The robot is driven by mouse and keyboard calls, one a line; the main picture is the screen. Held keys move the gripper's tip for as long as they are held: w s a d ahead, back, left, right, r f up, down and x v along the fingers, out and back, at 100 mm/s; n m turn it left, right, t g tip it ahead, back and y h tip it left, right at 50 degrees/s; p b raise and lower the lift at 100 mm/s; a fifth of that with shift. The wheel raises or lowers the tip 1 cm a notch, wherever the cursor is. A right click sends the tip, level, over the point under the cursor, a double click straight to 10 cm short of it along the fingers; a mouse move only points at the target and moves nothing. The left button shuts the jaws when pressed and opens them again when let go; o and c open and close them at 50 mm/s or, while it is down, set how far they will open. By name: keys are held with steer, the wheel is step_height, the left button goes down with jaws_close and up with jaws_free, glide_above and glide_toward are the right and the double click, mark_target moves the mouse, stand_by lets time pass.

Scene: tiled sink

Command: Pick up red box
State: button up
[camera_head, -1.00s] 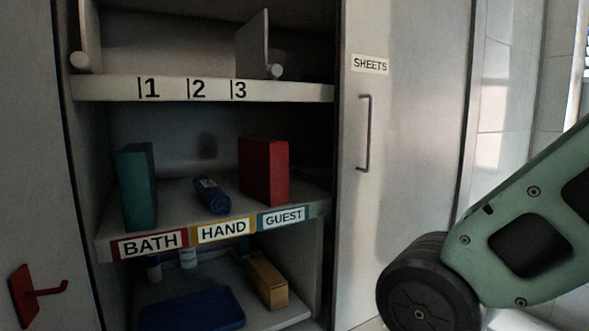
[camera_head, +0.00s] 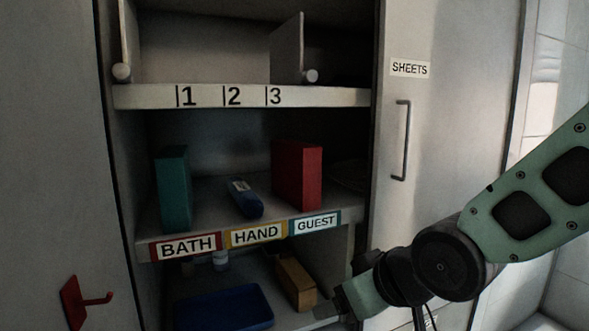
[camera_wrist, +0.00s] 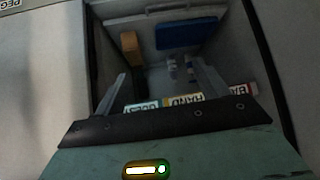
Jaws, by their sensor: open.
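The red box (camera_head: 297,175) stands upright on the middle shelf (camera_head: 215,200), at its right end above the GUEST label, in the head view. It is not visible in the wrist view. My gripper (camera_wrist: 160,72) is open and empty, its two fingers spread apart in the wrist view. It faces the lower shelf area below the labelled edge. In the head view my arm comes in from the right, and its end is low in front of the cabinet, below and right of the red box. The fingers are hard to make out there.
A teal box (camera_head: 173,188) and a blue rolled item (camera_head: 245,198) share the red box's shelf. Below are a yellow-brown box (camera_head: 296,281) and a blue tray (camera_head: 222,309). The SHEETS door (camera_head: 440,150) with its handle is at right. A red hook (camera_head: 85,301) is at lower left.

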steer(key=w+r+t+y+p, duration=0.2)
steer(key=w+r+t, duration=0.2)
steer(key=w+r, duration=0.4)
steer(key=t+y+p, duration=0.1)
steer(key=t, duration=0.4)
glide_toward(312, 161)
steer(key=shift+m, duration=0.4)
steer(key=p+x, duration=0.5)
steer(key=x, duration=0.4)
steer(key=shift+w+p, duration=0.1)
steer(key=shift+p, duration=0.2)
steer(key=p+x, duration=0.4)
steer(key=x, duration=0.1)
steer(key=shift+w, duration=0.15)
steer(key=shift+w+a+f, duration=0.2)
steer(key=shift+w, duration=0.05)
steer(key=c, duration=1)
steer(key=shift+r, duration=0.1)
steer(key=c, duration=0.3)
